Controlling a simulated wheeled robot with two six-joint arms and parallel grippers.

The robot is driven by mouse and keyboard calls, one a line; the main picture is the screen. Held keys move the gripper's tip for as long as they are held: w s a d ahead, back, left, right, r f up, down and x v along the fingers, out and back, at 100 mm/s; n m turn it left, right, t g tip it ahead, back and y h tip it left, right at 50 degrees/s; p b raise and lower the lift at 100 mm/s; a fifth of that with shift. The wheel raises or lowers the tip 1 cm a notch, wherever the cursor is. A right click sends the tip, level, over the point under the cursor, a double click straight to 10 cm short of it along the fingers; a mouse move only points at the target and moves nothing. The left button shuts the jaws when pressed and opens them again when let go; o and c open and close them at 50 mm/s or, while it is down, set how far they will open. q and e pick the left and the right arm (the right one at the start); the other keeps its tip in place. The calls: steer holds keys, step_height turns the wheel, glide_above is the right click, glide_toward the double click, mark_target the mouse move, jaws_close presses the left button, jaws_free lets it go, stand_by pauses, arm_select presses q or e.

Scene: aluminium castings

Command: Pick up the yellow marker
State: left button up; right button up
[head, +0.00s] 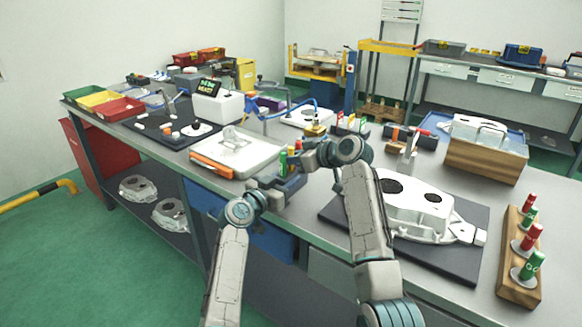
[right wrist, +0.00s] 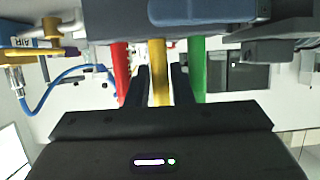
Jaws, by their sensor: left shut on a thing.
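The yellow marker (right wrist: 159,70) stands between a red marker (right wrist: 120,72) and a green marker (right wrist: 198,70) in the right wrist view. My right gripper (right wrist: 162,72) is open, with one finger on each side of the yellow marker and little gap to it. My right gripper shows in the head view (head: 303,157), hiding most of the markers.
A white casting (head: 420,205) lies on a dark mat to the right. A wooden rack (head: 516,270) with red and green markers stands at the far right. A white tray (head: 235,150) lies left of the grippers. A blue hose (right wrist: 50,82) is close by.

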steer(key=shift+w+a+f, duration=0.1)
steer(key=shift+w+a, duration=0.05)
jaws_close()
step_height(320, 180, up, 10)
stand_by(0.5)
arm_select(q)
steer(key=o, duration=1.1)
steer(key=shift+s, duration=0.1)
